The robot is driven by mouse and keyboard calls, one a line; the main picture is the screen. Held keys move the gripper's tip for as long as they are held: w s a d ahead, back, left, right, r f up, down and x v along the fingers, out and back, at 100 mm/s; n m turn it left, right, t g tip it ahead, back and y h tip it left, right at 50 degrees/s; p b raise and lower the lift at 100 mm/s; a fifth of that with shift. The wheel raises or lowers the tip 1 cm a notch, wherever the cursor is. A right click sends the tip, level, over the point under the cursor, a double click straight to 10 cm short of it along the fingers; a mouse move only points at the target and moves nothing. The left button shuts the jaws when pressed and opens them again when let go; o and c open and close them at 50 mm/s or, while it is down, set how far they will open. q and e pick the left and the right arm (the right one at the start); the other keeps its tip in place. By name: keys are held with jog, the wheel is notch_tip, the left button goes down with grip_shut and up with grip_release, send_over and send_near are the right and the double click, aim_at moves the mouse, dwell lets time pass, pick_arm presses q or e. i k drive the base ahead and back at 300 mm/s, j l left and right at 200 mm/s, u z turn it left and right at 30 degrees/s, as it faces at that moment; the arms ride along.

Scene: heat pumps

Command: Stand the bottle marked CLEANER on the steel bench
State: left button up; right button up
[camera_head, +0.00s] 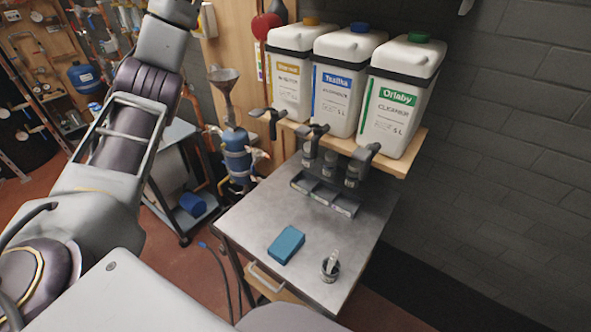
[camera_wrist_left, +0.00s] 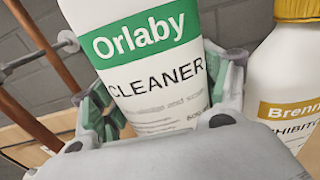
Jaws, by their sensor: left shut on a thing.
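The bottle marked CLEANER (camera_wrist_left: 155,75), white with a green Orlaby label, fills the middle of the left wrist view and leans slightly. My left gripper (camera_wrist_left: 165,98) is shut around it, with green-padded fingers on both sides. Its base is hidden behind the gripper body. In the head view my left arm rises out of the top edge, so the gripper and bottle are not seen there. The steel bench (camera_head: 245,222) stands in the middle of the head view. My right gripper is in neither view.
The bench's left part is clear. A yellow-labelled bottle (camera_wrist_left: 285,85) stands close beside the held bottle.

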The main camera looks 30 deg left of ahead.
aim_at(260, 220)
jog(key=k+j, duration=0.1)
jog(key=k, duration=0.4)
jog(key=k+j, duration=0.15)
jog(key=k, duration=0.3)
